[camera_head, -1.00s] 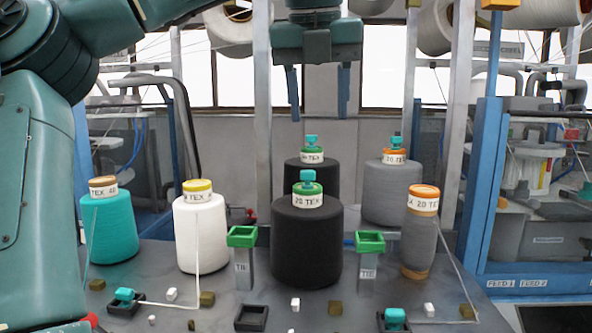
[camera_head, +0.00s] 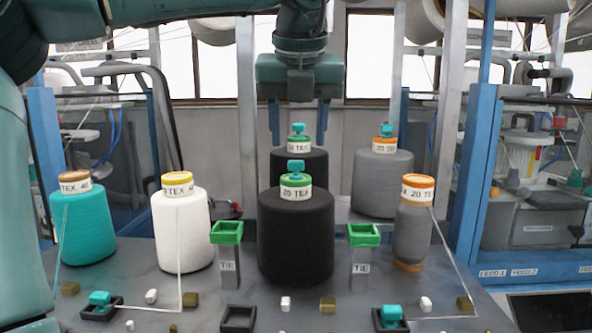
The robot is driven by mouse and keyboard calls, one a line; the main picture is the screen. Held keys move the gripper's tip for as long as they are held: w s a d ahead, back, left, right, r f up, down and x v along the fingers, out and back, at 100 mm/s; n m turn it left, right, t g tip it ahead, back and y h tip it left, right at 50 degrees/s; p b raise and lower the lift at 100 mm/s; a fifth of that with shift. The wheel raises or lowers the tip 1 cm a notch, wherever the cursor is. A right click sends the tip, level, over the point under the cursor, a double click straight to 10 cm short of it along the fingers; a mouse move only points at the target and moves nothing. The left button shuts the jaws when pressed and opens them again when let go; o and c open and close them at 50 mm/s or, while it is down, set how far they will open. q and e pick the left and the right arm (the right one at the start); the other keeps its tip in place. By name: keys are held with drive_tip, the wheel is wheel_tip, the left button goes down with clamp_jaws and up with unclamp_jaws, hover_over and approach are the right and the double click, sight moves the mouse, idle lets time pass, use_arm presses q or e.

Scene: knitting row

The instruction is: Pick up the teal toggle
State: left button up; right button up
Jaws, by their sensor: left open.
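Several teal toggles are in view. One teal toggle (camera_head: 297,129) stands on the green-topped far black cone (camera_head: 283,160). Another teal toggle (camera_head: 296,166) stands on the near black cone (camera_head: 296,235), and a third (camera_head: 386,130) on the orange-topped grey cone (camera_head: 384,180). Others lie in dark trays at the front left (camera_head: 99,298) and front right (camera_head: 391,313). My left gripper (camera_head: 303,127) is open and points down at the far black cone, its fingers to either side of the far toggle. The exact depth is unclear. My right gripper is out of view.
A teal cone (camera_head: 83,230), a white cone (camera_head: 182,230) and a narrow grey cone (camera_head: 412,237) flank the black ones. Two green-topped TIE posts (camera_head: 227,232) (camera_head: 363,235) stand in front. Small white and olive blocks lie on the grey table (camera_head: 330,322).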

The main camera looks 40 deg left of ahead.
sight(296, 161)
use_arm(q)
drive_tip(key=x, duration=0.4)
drive_tip(key=shift+s+f, duration=0.2)
drive_tip(key=c, duration=0.9)
